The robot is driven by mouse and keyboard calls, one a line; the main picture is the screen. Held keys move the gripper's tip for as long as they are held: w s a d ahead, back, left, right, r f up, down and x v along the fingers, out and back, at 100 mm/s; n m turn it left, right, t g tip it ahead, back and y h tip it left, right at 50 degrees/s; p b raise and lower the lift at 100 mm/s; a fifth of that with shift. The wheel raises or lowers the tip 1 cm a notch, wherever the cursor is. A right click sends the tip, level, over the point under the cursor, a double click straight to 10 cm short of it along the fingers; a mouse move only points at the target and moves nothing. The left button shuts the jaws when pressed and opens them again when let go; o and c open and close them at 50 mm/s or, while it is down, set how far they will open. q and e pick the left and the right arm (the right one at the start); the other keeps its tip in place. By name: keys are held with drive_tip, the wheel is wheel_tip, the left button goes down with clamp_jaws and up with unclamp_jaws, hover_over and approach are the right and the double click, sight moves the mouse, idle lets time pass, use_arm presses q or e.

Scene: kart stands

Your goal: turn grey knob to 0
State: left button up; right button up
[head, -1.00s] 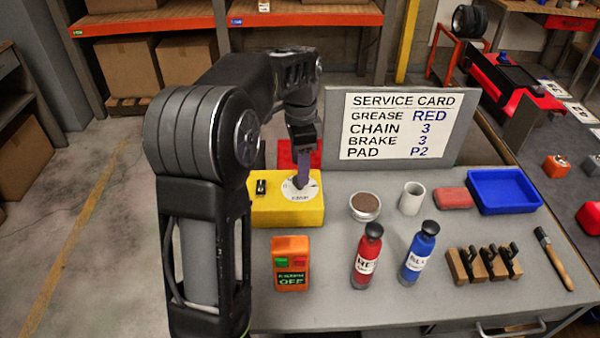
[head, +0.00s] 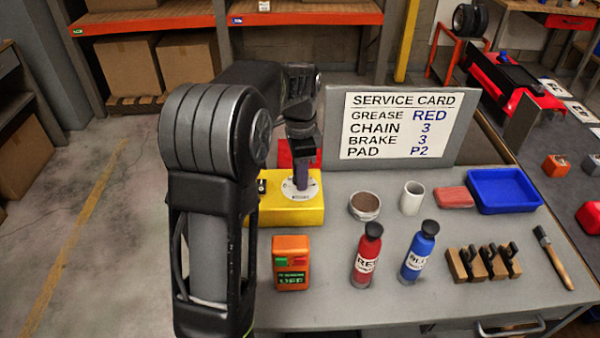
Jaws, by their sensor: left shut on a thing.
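The yellow box (head: 290,214) stands at the left of the grey bench. On its top is a white round dial (head: 290,194) with markings too small to read. My left gripper (head: 301,186) points down over the dial and is shut at its middle. The grey knob is hidden between the fingers, so its pointer and setting cannot be read. A small black switch (head: 262,187) shows on the box, partly behind my arm. My right gripper is not in view.
A service card board (head: 400,127) stands behind. An orange device (head: 291,262), a red bottle (head: 367,255) and a blue bottle (head: 419,252) stand in front. A tin (head: 365,206), a cup (head: 412,198) and a blue tray (head: 503,191) are to the right.

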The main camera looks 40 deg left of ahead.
use_arm(q)
clamp_jaws()
drive_tip(key=shift+n, duration=0.4)
drive_tip(key=shift+r+n+p, duration=0.1)
drive_tip(key=shift+n+p, duration=0.5)
drive_tip(key=shift+n, duration=0.6)
drive_tip(key=n+p, duration=0.1)
drive_tip(key=n, duration=0.2)
drive_tip(key=shift+n, duration=0.3)
drive_tip(key=n+p, duration=0.1)
drive_tip(key=n, duration=0.3)
drive_tip(key=n+p, duration=0.1)
drive_tip(key=n, duration=0.4)
